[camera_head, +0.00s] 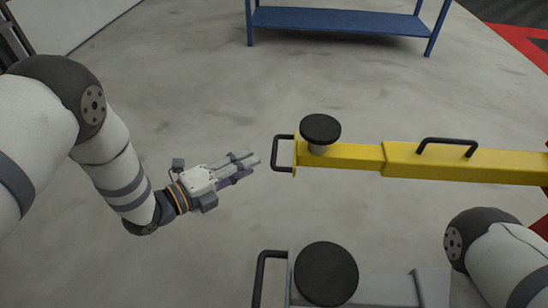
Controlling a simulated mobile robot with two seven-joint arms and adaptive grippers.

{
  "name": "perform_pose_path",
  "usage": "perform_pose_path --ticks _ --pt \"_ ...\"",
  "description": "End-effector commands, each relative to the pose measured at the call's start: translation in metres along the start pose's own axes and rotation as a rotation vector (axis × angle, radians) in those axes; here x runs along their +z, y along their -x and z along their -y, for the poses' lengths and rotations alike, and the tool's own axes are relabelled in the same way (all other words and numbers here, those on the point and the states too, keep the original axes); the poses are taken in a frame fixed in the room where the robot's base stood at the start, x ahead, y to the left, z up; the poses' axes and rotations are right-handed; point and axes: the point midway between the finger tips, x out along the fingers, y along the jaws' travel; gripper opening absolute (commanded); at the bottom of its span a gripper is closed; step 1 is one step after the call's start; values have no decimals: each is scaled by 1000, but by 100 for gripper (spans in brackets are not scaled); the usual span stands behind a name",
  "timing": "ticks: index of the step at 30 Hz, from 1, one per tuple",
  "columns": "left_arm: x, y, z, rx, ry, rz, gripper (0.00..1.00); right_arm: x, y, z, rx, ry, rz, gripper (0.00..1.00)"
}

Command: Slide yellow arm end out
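The yellow arm (345,157) lies level across the right half of the head view, with its narrower end section coming out of a thicker sleeve (480,166). At its left tip is a black loop handle (276,151), and a round black pad (320,129) stands on top near that tip. My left gripper (250,166) is left of the loop handle and apart from it. Its fingers stretch out straight toward the handle, look open and hold nothing. My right gripper is out of view; only part of my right arm shows at the lower right.
A grey arm (390,287) with a black round pad (327,274) and a loop handle (257,278) lies nearer, at the bottom. A second black handle (447,146) sits on the yellow sleeve. A blue bench (340,21) stands at the back. The floor left of the yellow arm is clear.

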Motion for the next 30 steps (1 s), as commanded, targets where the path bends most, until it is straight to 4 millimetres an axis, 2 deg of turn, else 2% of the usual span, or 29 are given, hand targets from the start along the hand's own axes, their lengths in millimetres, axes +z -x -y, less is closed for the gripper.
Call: perform_pose_path --ticks 6,12,21,22,26,30 --pt "-1 -56 -4 2 4 -1 31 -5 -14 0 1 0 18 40" --pt "-1 -86 -3 4 6 1 31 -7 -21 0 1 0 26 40" --pt "0 -92 -1 5 7 2 31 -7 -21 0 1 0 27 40" --pt "0 -92 -2 5 7 2 29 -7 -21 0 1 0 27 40" --pt "0 -91 -2 5 7 2 0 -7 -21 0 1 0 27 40" --pt "-1 -91 -2 5 8 2 0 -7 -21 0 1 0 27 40"
